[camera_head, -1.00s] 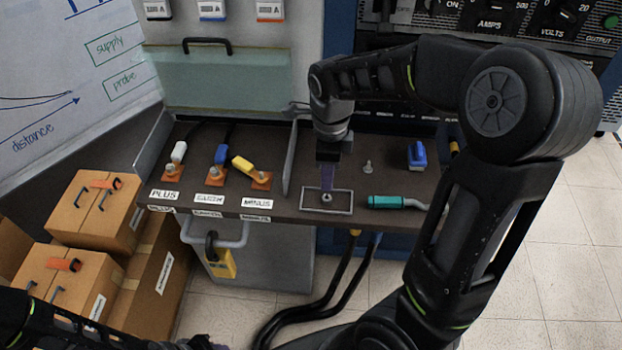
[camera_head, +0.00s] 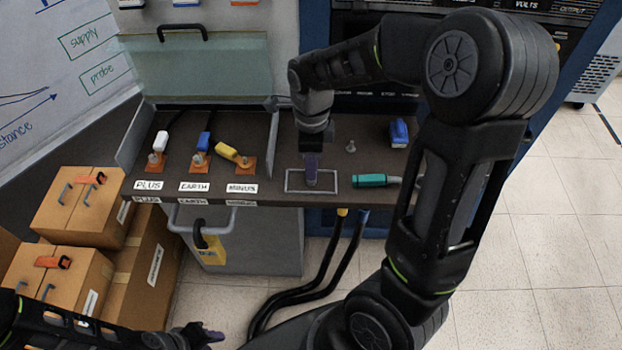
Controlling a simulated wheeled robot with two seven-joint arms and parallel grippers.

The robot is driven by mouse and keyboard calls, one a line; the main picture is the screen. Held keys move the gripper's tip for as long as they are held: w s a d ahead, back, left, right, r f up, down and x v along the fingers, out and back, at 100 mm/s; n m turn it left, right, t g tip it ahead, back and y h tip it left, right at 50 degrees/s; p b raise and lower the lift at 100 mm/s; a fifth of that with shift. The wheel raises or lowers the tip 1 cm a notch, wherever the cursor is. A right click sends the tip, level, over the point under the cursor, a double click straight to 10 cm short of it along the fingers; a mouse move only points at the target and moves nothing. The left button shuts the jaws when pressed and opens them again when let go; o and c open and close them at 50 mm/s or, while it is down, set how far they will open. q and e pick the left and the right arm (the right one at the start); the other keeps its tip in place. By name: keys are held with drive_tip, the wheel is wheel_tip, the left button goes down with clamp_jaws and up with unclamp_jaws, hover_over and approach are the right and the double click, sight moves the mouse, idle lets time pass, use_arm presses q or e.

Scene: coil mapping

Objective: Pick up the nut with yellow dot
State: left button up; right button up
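My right gripper (camera_head: 311,180) points down inside the square outline (camera_head: 338,182) on the bench. Its purple fingertips hide whatever lies in the outline, so no nut shows there. I cannot tell whether the fingers are open or shut, or whether they touch anything. No yellow dot can be made out. A small metal bolt or nut (camera_head: 351,147) stands on the bench to the right of the gripper. My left gripper (camera_head: 207,336) is at the bottom edge, low and away from the bench; its finger state is unclear.
A teal-handled tool (camera_head: 370,180) lies right of the outline, and a blue object (camera_head: 399,133) stands behind it. White, blue and yellow connectors sit on terminals at PLUS, EARTH and MINUS labels, beyond a low metal divider (camera_head: 271,145). Cardboard boxes (camera_head: 75,212) stand at left.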

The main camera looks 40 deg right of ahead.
wheel_tip(320, 180, down, 5)
drive_tip(key=shift+d+p, duration=0.15)
drive_tip(key=shift+p, duration=0.15)
idle(0.4)
clamp_jaws()
idle(0.3)
